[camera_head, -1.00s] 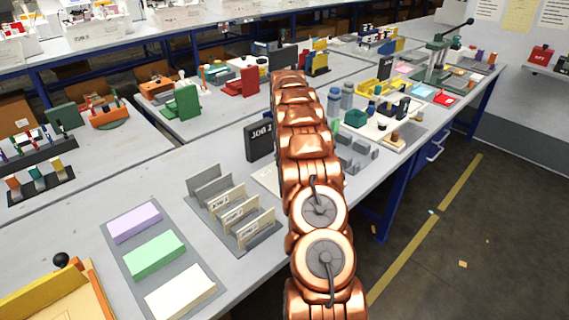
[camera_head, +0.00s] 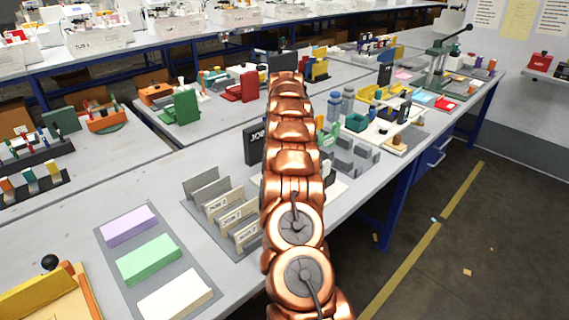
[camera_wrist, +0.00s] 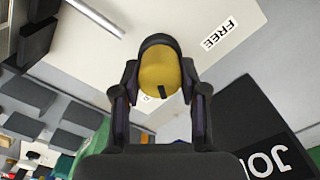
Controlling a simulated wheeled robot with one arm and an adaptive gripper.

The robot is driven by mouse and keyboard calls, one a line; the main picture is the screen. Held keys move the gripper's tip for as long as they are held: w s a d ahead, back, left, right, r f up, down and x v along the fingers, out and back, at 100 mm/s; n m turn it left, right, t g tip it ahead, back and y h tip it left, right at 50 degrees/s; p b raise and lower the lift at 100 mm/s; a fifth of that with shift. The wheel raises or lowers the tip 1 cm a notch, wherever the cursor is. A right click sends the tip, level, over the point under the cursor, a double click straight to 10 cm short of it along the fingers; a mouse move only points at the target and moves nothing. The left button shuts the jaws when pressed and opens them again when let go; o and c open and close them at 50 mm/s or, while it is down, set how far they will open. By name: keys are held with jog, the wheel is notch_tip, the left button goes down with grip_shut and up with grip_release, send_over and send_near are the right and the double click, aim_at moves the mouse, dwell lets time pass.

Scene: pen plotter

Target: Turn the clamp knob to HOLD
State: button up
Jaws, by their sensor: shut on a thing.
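In the wrist view, the yellow clamp knob (camera_wrist: 158,72) sits between the fingers of my gripper (camera_wrist: 160,80). The fingers are shut on its sides. A short black mark shows on the knob, pointing down and slightly right in the picture. The FREE label (camera_wrist: 220,34) is on the pale panel (camera_wrist: 185,22), up and right of the knob. A small white label just below the knob is mostly hidden, so I cannot read it. In the head view, my arm hides the gripper and knob.
A black block with white letters (camera_wrist: 262,128) stands close at the right in the wrist view. Grey blocks (camera_wrist: 58,98) are at the left. In the head view, card holders (camera_head: 208,187) and colored blocks (camera_head: 148,260) lie on the bench left of my arm.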

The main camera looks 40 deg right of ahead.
jog(key=shift+m, duration=0.8)
jog(key=o, duration=1.1)
jog(key=shift+o, duration=0.2)
jog(key=shift+r, duration=0.1)
jog(key=shift+d+r, duration=0.15)
jog(key=shift+r, duration=3.5)
